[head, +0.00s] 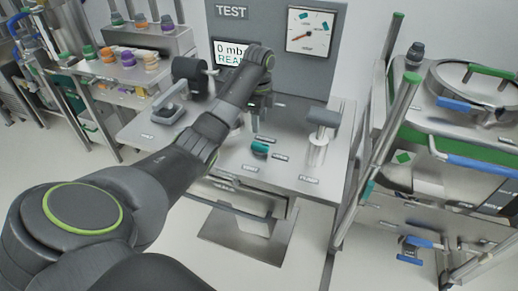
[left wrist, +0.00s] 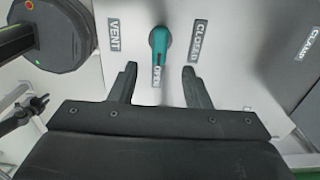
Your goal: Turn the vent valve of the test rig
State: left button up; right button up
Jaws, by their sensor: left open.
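The vent valve is a small teal lever handle (head: 259,148) on the steel top of the test rig (head: 225,185). In the left wrist view the teal handle (left wrist: 159,45) lies with its free end by the OPEN label (left wrist: 157,76). The VENT label (left wrist: 114,35) is to its left and the CLOSED label (left wrist: 198,40) to its right. My left gripper (head: 259,108) is above the rig top, behind the handle in the head view. Its fingers are open and empty in the left wrist view (left wrist: 160,78), apart from the handle. My right gripper is not seen.
A dark-capped post (head: 322,118) stands right of the valve, and a grey clamp handle (head: 170,105) stands to the left. The panel (head: 270,15) behind carries a display and a gauge (head: 310,30). A cart with green posts (head: 405,90) is close on the right.

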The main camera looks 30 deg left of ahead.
pick_arm(q)
jog(key=b, duration=0.4)
send_over(259, 144)
notch_tip(259, 144, down, 4)
jog(key=shift+f, duration=0.25)
notch_tip(259, 144, down, 4)
jog(key=shift+r+p, duration=0.15)
jog(key=shift+p, duration=0.55)
jog(key=shift+f, duration=0.7)
jog(key=shift+c, duration=0.4)
